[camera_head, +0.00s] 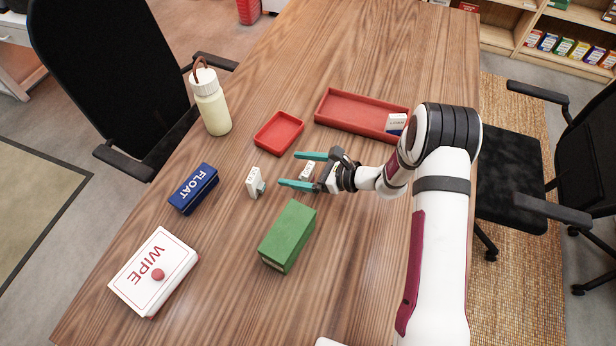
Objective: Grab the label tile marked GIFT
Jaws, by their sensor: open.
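Several small white label tiles are in the head view, and their lettering is too small to read surely, so I cannot tell which is marked GIFT. One white tile (308,169) is at my gripper, partly hidden, around the space between the fingers. Another white tile (254,181) stands on the table left of the fingertips, with a teal-grey part at its right side. A third tile (397,121), white and blue, is at the right end of the long red tray (350,108). My gripper (289,170) is open, its teal fingers pointing left.
A small red tray (279,132) lies behind the gripper. A green box (287,234) is in front. A blue FLOAT block (194,188), a white WIPE box (153,271) and a cream bottle (211,103) are at left. The wooden table (400,50) is clear at the back.

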